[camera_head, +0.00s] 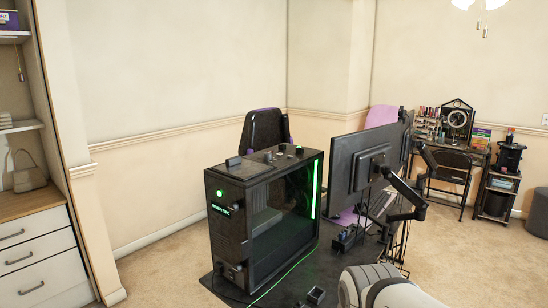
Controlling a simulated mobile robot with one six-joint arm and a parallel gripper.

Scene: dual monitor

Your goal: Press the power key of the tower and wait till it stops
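The black computer tower (232,240) stands upright on the dark desk at the picture's centre-left. A round green-lit button (219,193), which looks like the power key, is near the top of its narrow front face. Green lettering glows just below it. A green light strip (315,188) glows along the far edge of the glass side panel. A pale grey part of my arm shows at the bottom edge, right of the tower and apart from it. My gripper is not in view.
The dark desk (275,296) also bears a monitor (345,170) on a black arm, right of the tower. Small objects sit on the tower's top. A black chair (262,127) stands behind. A white drawer cabinet (40,262) is at the left. Carpet is open between cabinet and desk.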

